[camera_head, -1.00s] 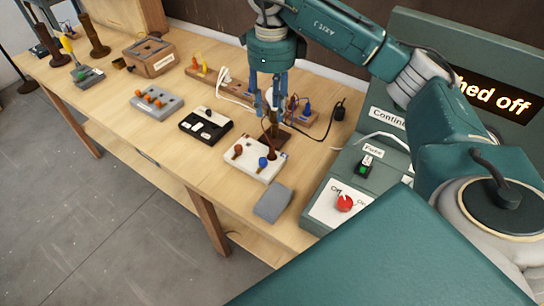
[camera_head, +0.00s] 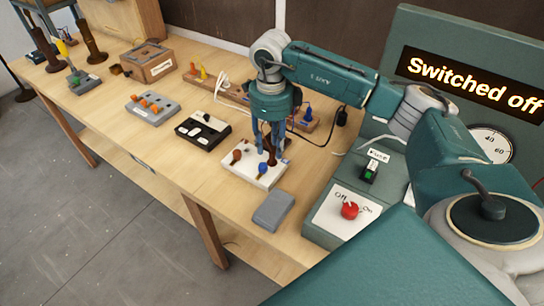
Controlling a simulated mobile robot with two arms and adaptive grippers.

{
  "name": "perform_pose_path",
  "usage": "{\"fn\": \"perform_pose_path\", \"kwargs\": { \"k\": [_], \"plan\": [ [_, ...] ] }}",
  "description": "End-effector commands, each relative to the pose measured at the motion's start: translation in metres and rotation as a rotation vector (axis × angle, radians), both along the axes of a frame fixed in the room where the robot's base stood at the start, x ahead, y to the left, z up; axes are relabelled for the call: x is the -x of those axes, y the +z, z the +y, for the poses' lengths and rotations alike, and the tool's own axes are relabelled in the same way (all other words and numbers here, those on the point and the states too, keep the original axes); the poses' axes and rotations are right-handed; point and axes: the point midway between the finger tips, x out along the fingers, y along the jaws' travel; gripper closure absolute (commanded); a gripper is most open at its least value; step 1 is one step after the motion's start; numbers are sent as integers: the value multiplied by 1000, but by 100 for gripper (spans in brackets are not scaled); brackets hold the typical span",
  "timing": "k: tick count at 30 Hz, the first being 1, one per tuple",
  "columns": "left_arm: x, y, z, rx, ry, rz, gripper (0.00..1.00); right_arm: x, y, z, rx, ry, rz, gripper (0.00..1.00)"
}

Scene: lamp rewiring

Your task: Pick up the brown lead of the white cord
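My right gripper (camera_head: 266,148) points straight down over the back of a white block (camera_head: 248,176). Its two blue-green fingers look apart, with a narrow gap between them. The block carries a brown knob (camera_head: 237,156) and a blue knob (camera_head: 263,169). A dark brown upright piece (camera_head: 271,147) shows beside the fingers; I cannot tell whether they touch it. A white cord (camera_head: 220,86) curves on the bench behind and left of the gripper. Its brown lead cannot be made out and may be hidden by the gripper. My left gripper is not in view.
A black-and-white switch block (camera_head: 203,130), a grey block with orange knobs (camera_head: 152,107) and a wooden box (camera_head: 147,64) stand to the left. A grey block (camera_head: 273,211) lies in front. A green console (camera_head: 327,225) with a red knob (camera_head: 349,210) stands right. The sign reads "Switched off".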

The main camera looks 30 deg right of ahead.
Motion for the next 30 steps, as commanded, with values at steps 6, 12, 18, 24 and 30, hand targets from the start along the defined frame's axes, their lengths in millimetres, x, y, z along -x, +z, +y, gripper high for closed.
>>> {"fn": "perform_pose_path", "kwargs": {
  "k": [6,12,18,24,30],
  "plan": [
    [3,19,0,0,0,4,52,3,-31,-1,0,-1,4,65],
    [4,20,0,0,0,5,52,2,-42,-1,-1,1,0,65],
    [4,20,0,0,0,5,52,2,-42,-1,-1,0,0,76],
    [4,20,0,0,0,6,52,2,-42,-1,-1,0,-1,100],
    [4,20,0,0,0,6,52,2,-42,-1,-1,0,-1,100]
  ]
}}
